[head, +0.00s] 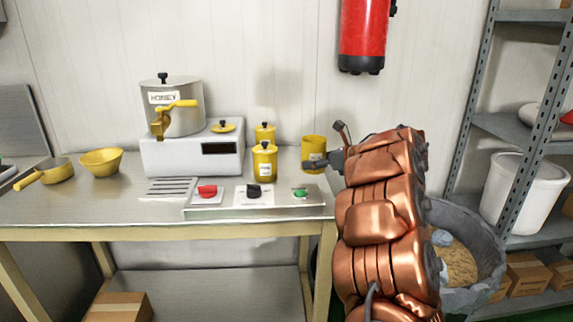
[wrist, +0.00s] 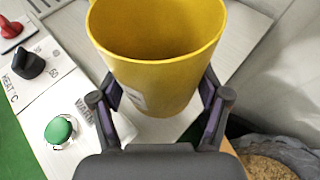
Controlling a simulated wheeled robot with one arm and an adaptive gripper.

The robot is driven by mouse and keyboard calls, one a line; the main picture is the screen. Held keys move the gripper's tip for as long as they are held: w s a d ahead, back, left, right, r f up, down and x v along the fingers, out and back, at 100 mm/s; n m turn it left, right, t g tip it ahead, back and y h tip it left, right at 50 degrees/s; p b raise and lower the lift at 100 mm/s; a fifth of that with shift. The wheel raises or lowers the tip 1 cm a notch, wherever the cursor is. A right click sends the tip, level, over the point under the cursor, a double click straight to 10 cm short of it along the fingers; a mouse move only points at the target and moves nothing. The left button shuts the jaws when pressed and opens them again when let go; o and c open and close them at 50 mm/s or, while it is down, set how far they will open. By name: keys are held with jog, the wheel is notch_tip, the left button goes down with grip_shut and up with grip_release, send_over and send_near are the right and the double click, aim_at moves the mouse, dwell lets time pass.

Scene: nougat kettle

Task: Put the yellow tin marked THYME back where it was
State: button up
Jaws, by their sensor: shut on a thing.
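My gripper (head: 326,162) is shut on an open-topped yellow tin (head: 313,146) over the right end of the steel table. In the wrist view, the fingers of my gripper (wrist: 162,98) clasp both sides of this upright tin (wrist: 155,70), and its inside looks empty. A pale label shows on it, but I cannot read it. I cannot tell whether its base touches the table. Two lidded yellow tins, a front one (head: 264,162) and a back one (head: 264,132), stand to its left. Their labels are too small to read.
A white appliance (head: 190,158) bears a steel HONEY pot (head: 174,104). In front lies a panel with a red knob (head: 207,191), a black knob (head: 254,191) and a green button (head: 300,193). A yellow bowl (head: 102,162) stands left. A grey bin (head: 480,240) stands right of the table.

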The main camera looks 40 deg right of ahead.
jog(key=p, duration=0.5)
send_over(298, 164)
jog(key=shift+s+a+f, duration=0.35)
jog(key=shift+s+f, duration=0.1)
jog(key=shift+f, duration=0.15)
jog(key=shift+w+d+f, duration=0.15)
jog(key=shift+w+d, duration=0.05)
jog(key=shift+w+d+p, duration=0.1)
jog(key=shift+w+p, duration=0.1)
jog(key=shift+p, duration=0.15)
jog(key=shift+f, duration=1.75)
jog(key=shift+f, duration=0.2)
jog(key=o, duration=1.5)
jog(key=shift+o, duration=0.2)
jog(key=shift+r, duration=0.1)
